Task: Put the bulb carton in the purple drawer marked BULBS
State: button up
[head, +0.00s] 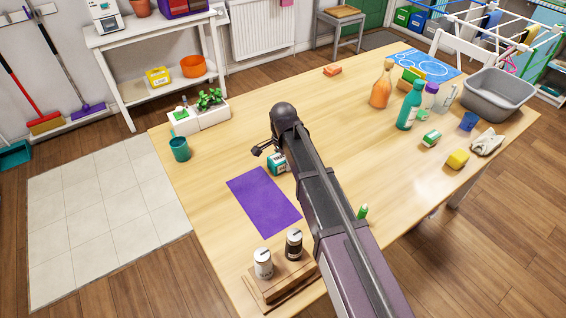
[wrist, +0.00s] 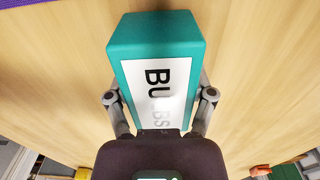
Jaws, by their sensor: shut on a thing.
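The bulb carton is a teal box with a white label reading BULBS; it fills the middle of the wrist view (wrist: 155,38). My gripper (wrist: 160,97) is shut on it, with one finger on each side. In the head view the carton (head: 279,164) shows beside the purple mat, under the end of my arm. I cannot tell whether it touches the table. A purple unit (head: 188,6) on the white shelf at the top is cut off by the frame edge. No drawer marking can be read there.
The purple mat (head: 263,201) lies flat on the wooden table (head: 340,110). A white planter box (head: 200,118) and a teal cup (head: 179,149) stand at the left edge. Spice jars on a wooden stand (head: 280,281) are at the front. Bottles and a grey basin (head: 497,94) are at the right.

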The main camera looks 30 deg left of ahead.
jog(key=shift+f, duration=0.2)
jog(key=o, duration=1.1)
jog(key=shift+r, duration=0.25)
notch_tip(320, 180, up, 12)
jog(key=p, duration=1.2)
dwell(0.5)
jog(key=w+d+n, duration=0.1)
jog(key=w+d, duration=0.3)
jog(key=d, duration=1.1)
jog(key=s+d+n, duration=0.2)
jog(key=s+d, duration=0.1)
jog(key=d, duration=1.4)
jog(key=s+d+n, duration=0.2)
jog(key=s+d, duration=0.1)
jog(key=d, duration=1.5)
jog(key=shift+s+d, duration=0.35)
